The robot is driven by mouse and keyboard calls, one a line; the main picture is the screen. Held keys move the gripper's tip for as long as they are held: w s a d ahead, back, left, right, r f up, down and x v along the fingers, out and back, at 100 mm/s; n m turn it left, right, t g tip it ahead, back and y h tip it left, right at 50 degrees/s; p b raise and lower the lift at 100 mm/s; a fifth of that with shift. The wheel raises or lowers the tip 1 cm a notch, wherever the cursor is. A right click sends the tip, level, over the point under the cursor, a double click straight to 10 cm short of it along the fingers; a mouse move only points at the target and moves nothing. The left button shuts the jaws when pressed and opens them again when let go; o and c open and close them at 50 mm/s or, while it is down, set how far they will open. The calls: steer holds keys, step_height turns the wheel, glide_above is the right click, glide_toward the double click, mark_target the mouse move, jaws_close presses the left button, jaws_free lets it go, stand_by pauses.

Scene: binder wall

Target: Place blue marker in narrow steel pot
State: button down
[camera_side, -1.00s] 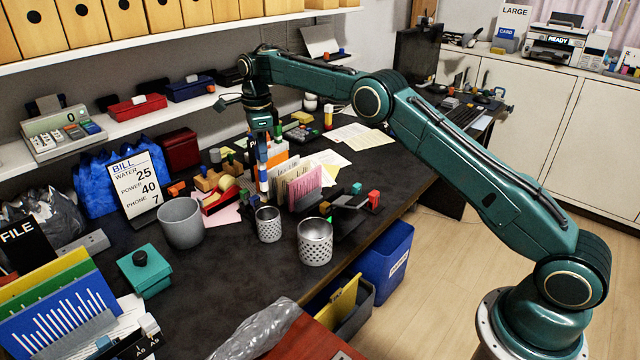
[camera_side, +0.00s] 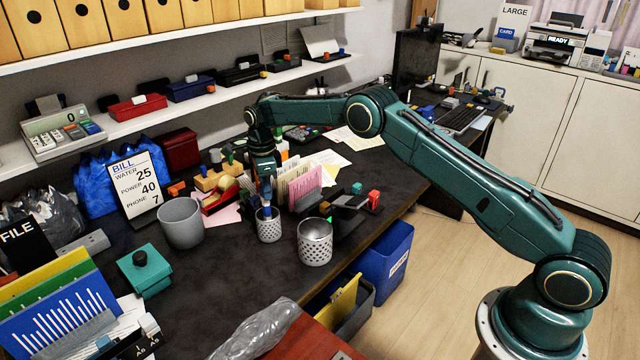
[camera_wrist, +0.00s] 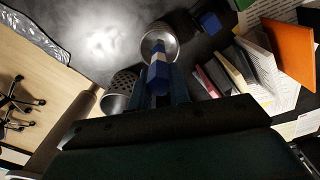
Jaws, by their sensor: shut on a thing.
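My gripper (camera_side: 266,196) points down over the narrow steel pot (camera_side: 269,229) and is shut on the blue marker (camera_side: 266,212). The marker's lower end is at or just inside the pot's mouth in the side view. In the wrist view the marker (camera_wrist: 158,74), blue with a white band, overlaps the opening of the narrow pot (camera_wrist: 150,42). How deep its tip reaches is hidden. A wider perforated steel pot (camera_side: 315,243) stands to the right, and it also shows in the wrist view (camera_wrist: 119,92).
A grey cup (camera_side: 181,224) stands left of the narrow pot. Upright papers and a pink card (camera_side: 305,187) stand close on the right. A tape dispenser (camera_side: 219,198) is behind. The dark desk (camera_side: 215,285) is clear in front.

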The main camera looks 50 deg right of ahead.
steer(key=shift+f, duration=2.1)
steer(key=c, duration=1.3)
jaws_free()
step_height(320, 180, up, 11)
steer(key=shift+r, duration=0.7)
